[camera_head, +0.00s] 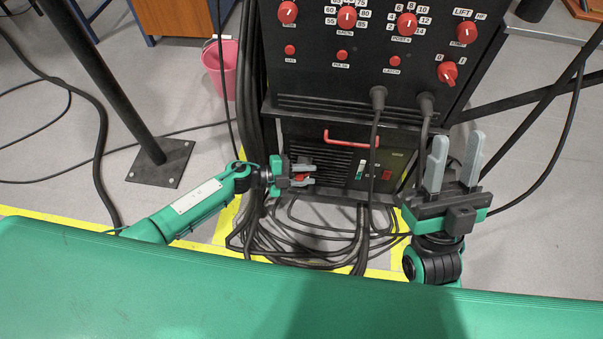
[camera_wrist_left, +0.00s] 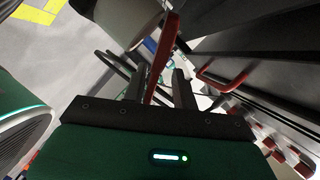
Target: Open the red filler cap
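A small red part, which looks like the red filler cap (camera_head: 300,177), sits low at the left side of the black machine's front. My left gripper (camera_head: 302,176) is around it, with one grey finger above and one below. In the left wrist view the red part (camera_wrist_left: 163,55) is a long narrow shape seen between the two fingers, with gaps beside it, so the gripper looks open. Contact with the fingers cannot be told. My right gripper (camera_head: 454,160) is open and empty, its fingers pointing up in front of the machine's right side.
The black machine (camera_head: 330,103) has red knobs, a red bar handle (camera_head: 347,138) and plugged cables. Loose black cables (camera_head: 305,245) lie on the floor below my left gripper. A pink bucket (camera_head: 220,68) and a black post (camera_head: 105,80) stand at the left.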

